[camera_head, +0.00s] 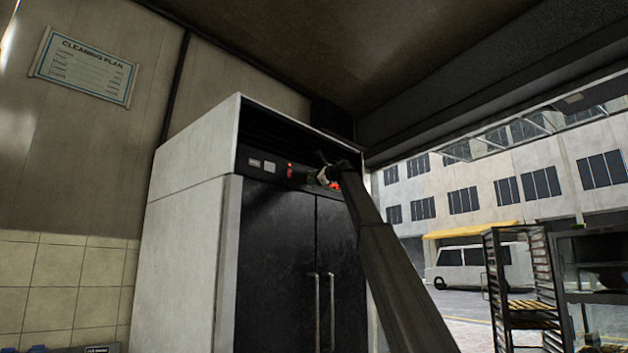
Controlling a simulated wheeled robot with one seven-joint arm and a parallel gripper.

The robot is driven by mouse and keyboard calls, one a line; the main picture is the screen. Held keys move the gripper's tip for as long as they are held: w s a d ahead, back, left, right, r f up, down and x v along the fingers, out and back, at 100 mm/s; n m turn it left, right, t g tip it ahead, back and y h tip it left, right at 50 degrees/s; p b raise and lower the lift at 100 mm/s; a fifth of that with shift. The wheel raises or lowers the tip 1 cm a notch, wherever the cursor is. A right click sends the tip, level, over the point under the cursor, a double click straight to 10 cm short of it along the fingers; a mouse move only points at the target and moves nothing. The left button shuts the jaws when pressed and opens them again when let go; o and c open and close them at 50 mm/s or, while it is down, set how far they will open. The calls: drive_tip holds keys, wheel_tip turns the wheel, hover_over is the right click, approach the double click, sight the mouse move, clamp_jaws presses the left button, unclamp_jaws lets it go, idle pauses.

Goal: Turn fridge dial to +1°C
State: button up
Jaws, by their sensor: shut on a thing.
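The fridge (190,230) is a tall white cabinet with two dark doors and long vertical handles, standing at the centre. Its dark control panel (270,167) runs above the doors, with pale switches, a small red part (290,171) and a red glowing display (335,185) partly behind my arm. My gripper (326,174) is at the panel, between the red part and the display. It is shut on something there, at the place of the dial. The dial itself is hidden by the gripper, and its setting cannot be read.
My arm crosses in front of the right door. A cleaning plan sign (86,66) hangs on the left wall. A rack with trays (520,290) stands at the right, by an opening onto a street with a white van (478,264).

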drive_tip(key=m, duration=0.4)
drive_tip(key=shift+m, duration=0.3)
drive_tip(key=m, duration=0.4)
drive_tip(key=shift+f+m, duration=0.1)
drive_tip(key=shift+m, duration=0.3)
drive_tip(key=o, duration=0.9)
drive_tip(key=v, duration=1.1)
